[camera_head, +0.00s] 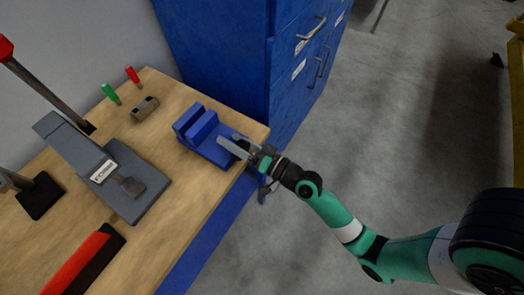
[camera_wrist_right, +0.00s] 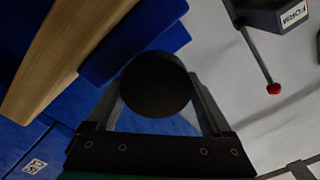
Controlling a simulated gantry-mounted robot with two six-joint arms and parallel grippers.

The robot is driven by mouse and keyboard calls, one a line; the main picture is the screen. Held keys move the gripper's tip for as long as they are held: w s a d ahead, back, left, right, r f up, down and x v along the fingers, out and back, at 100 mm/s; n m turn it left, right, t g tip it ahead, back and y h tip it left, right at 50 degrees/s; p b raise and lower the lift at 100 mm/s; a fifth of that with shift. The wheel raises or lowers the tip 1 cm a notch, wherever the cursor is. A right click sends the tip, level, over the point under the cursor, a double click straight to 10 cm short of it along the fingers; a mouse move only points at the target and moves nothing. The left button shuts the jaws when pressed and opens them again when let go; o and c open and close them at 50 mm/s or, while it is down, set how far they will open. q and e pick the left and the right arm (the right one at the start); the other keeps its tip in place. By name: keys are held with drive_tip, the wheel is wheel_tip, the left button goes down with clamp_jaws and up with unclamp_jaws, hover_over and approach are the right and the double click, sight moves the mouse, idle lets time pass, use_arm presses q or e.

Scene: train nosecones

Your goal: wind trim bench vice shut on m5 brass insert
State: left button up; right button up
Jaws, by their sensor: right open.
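The blue bench vice (camera_head: 205,135) sits near the right edge of the wooden bench. Its blue body (camera_wrist_right: 140,30) also shows in the right wrist view. There, a dark round knob or handwheel (camera_wrist_right: 157,84) on the vice faces the camera. My right gripper (camera_head: 232,146) is open at the vice's near right end. In the right wrist view its fingers (camera_wrist_right: 160,90) stand on either side of the dark knob; whether they touch it cannot be told. I cannot make out the brass insert in either view. My left gripper is not in view.
A grey press-like tool (camera_head: 105,165) with a white label stands left of the vice. A small metal block (camera_head: 145,108) and green and red handles (camera_head: 110,93) are behind it. A red bar (camera_head: 75,262) lies nearer.

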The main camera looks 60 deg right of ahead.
drive_tip(key=shift+s+a+f, duration=0.1)
drive_tip(key=shift+s+f, duration=0.1)
drive_tip(key=shift+f, duration=0.3)
drive_tip(key=shift+s, duration=0.35)
drive_tip(key=s+b, duration=0.2)
drive_tip(key=s, duration=0.4)
drive_tip(key=shift+s+r, duration=0.15)
drive_tip(key=shift+s, duration=0.2)
drive_tip(key=b, duration=0.4)
approach(245, 149)
drive_tip(key=shift+w+r, duration=0.1)
drive_tip(key=shift+r, duration=0.2)
